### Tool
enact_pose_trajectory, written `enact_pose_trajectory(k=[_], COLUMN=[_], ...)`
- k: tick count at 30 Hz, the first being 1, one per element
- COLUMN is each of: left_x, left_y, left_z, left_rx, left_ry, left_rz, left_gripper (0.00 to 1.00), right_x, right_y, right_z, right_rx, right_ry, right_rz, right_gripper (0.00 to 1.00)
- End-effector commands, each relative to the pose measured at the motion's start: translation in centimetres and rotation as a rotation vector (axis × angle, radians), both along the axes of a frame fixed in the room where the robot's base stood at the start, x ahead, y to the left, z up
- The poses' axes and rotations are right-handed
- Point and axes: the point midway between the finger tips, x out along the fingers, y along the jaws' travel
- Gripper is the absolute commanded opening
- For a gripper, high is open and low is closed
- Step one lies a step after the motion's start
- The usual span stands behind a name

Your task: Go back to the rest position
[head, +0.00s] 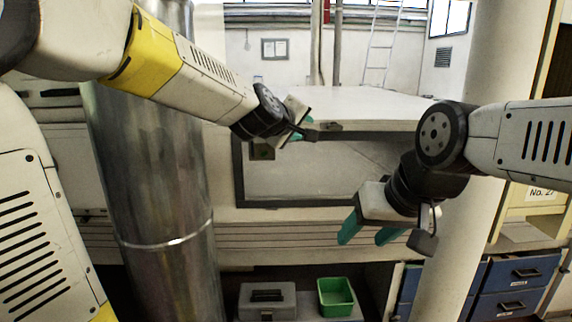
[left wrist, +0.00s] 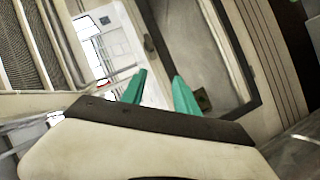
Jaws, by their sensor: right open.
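My left gripper (head: 302,134) is in the upper middle of the head view, in front of the white cabinet's window opening. In the left wrist view its two teal fingers (left wrist: 160,82) stand apart with nothing between them, so it is open and empty. My right gripper (head: 368,238) is right of centre in the head view. Its teal fingers point down and stand apart, with nothing between them. It hangs in front of the cabinet's lower right part, and the two grippers are well apart.
A large metal duct (head: 158,190) stands at left and a pale column (head: 455,255) at right. A white cabinet with a dark-framed window (head: 300,180) is ahead. Below are a grey box (head: 267,300), a green bin (head: 336,297) and blue drawers (head: 515,273).

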Motion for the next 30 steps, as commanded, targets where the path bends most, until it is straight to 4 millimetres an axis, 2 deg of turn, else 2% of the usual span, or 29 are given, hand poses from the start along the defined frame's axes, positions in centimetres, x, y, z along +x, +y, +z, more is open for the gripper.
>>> enact_pose_trajectory(k=[1, 5, 9, 12, 15, 18, 20, 30], left_x=[-2.3, -9.1, -16.9, -21.3, -24.5, -26.3, -26.8, -26.9], left_y=[2.4, 7.4, 12.6, 15.4, 17.3, 18.4, 18.6, 18.7], left_z=[-0.3, -3.2, -7.4, -9.9, -11.7, -12.7, -13.0, -13.0], left_rx=[0.078, 0.314, 0.548, 0.668, 0.747, 0.788, 0.799, 0.801], left_ry=[0.016, 0.096, 0.208, 0.286, 0.348, 0.385, 0.396, 0.399], left_rz=[-0.038, -0.162, -0.270, -0.323, -0.359, -0.380, -0.387, -0.389], left_gripper=[0.36, 0.36, 0.36, 0.36, 0.36, 0.36, 0.36, 0.36], right_x=[0.0, 0.0, 0.0, 0.0, 0.0, 0.0, 0.0, 0.0], right_y=[0.0, 0.0, 0.0, 0.0, 0.0, 0.0, 0.0, 0.0], right_z=[0.0, 0.0, 0.0, 0.0, 0.0, 0.0, 0.0, 0.0], right_rx=[0.000, 0.000, 0.000, 0.000, 0.000, 0.000, 0.000, 0.000], right_ry=[0.000, 0.000, 0.000, 0.000, 0.000, 0.000, 0.000, 0.000], right_rz=[0.000, 0.000, 0.000, 0.000, 0.000, 0.000, 0.000, 0.000], right_gripper=[0.56, 0.56, 0.56, 0.56, 0.56, 0.56, 0.56, 0.56])
